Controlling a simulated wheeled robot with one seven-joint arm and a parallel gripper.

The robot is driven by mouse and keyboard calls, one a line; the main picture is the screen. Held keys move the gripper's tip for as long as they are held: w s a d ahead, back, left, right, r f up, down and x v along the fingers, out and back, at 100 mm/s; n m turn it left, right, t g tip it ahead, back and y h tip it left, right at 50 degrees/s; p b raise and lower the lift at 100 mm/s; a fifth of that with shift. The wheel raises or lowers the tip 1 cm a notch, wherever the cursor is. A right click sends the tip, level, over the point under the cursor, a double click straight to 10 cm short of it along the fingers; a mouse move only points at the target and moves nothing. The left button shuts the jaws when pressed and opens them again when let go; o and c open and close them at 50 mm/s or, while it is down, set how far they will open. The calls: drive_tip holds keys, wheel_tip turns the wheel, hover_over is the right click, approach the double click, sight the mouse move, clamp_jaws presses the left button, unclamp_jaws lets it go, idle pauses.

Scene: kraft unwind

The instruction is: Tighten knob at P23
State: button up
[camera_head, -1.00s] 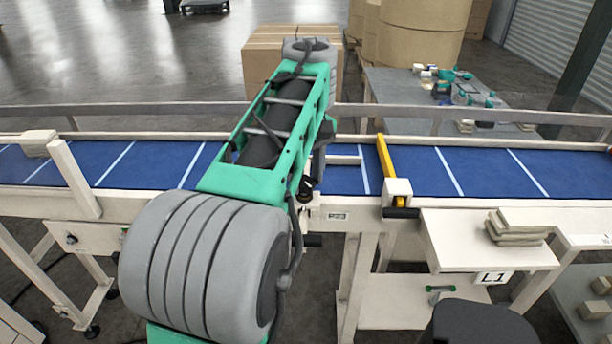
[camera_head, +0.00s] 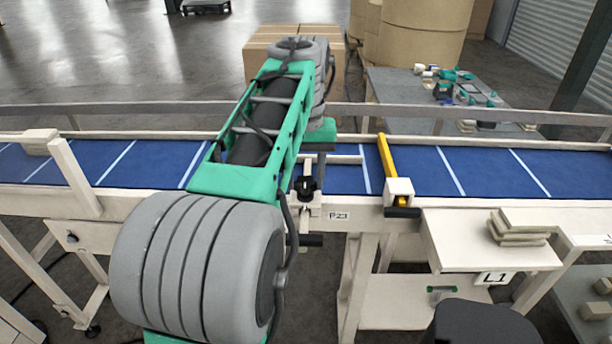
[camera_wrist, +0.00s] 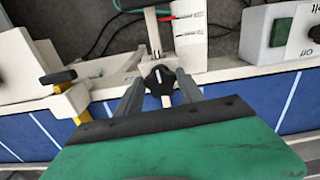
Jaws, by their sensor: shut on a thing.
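A black star-shaped knob (camera_head: 306,187) with a white bar across its top sits on a cream bracket at the conveyor's near rail. It also shows in the wrist view (camera_wrist: 159,80), between the two grey fingers. My gripper (camera_wrist: 160,82) is shut on the knob, with one finger on each side. In the head view, the green gripper body is partly hidden behind my arm. A label reading about P23 (camera_head: 339,215) is on the rail just right of the knob.
The blue conveyor belt (camera_head: 480,175) runs behind the knob. A yellow bar (camera_head: 386,158) with a black handle crosses it to the right. A shelf marked L1 (camera_head: 485,250) holds flat pieces. The wrist view shows a control box (camera_wrist: 283,32) with a green button.

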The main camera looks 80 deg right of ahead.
sight(304, 183)
drive_tip(key=shift+r+m, duration=0.3)
drive_tip(key=o, duration=1.4)
drive_tip(key=shift+f, duration=0.2)
wheel_tip(304, 183, up, 8)
drive_tip(key=shift+f+p, duration=0.1)
drive_tip(key=shift+p, duration=0.35)
drive_tip(key=shift+w, duration=0.15)
